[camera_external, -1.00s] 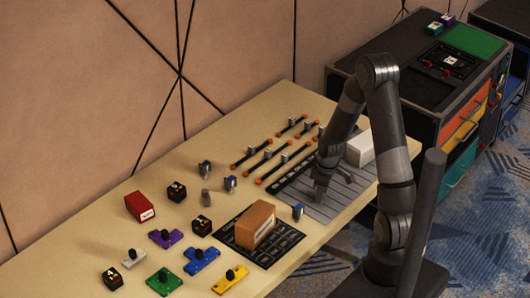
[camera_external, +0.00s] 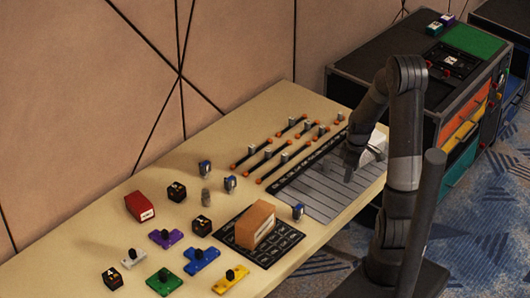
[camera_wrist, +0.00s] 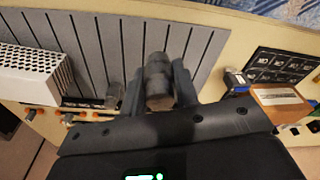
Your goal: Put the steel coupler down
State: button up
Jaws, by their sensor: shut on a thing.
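My gripper (camera_external: 349,174) is over the grey slatted mat (camera_external: 318,194) at the right end of the table in the external view. In the wrist view my gripper (camera_wrist: 159,88) is shut on the steel coupler (camera_wrist: 157,78), a dark grey stepped cylinder between the two fingers. The mat (camera_wrist: 95,50) lies behind the coupler there. I cannot tell how far the coupler is from the mat. In the external view the coupler is too small and dark to make out.
A brown box (camera_external: 255,224) sits on a black labelled panel, with a small blue part (camera_external: 298,211) near the mat. The mat's left part is clear.

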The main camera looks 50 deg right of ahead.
jog(key=w+a+r+n, duration=0.1)
jog(key=w+a+r, duration=0.25)
jog(key=a, duration=0.35)
jog(key=w+a+r, duration=0.2)
jog(key=a+r, duration=0.2)
jog(key=a, duration=0.3)
jog(key=w+a+r+n, duration=0.1)
jog(key=w+a+r, duration=0.2)
jog(key=a, duration=0.3)
send_over(253, 214)
jog(key=f, duration=0.6)
jog(key=shift+s+d+f, duration=0.2)
jog(key=shift+s, duration=0.1)
jog(key=shift+a+f, duration=0.15)
jog(key=shift+f, duration=1.9)
jog(key=shift+f, duration=0.15)
jog(key=o, duration=1)
jog(key=shift+c, duration=0.2)
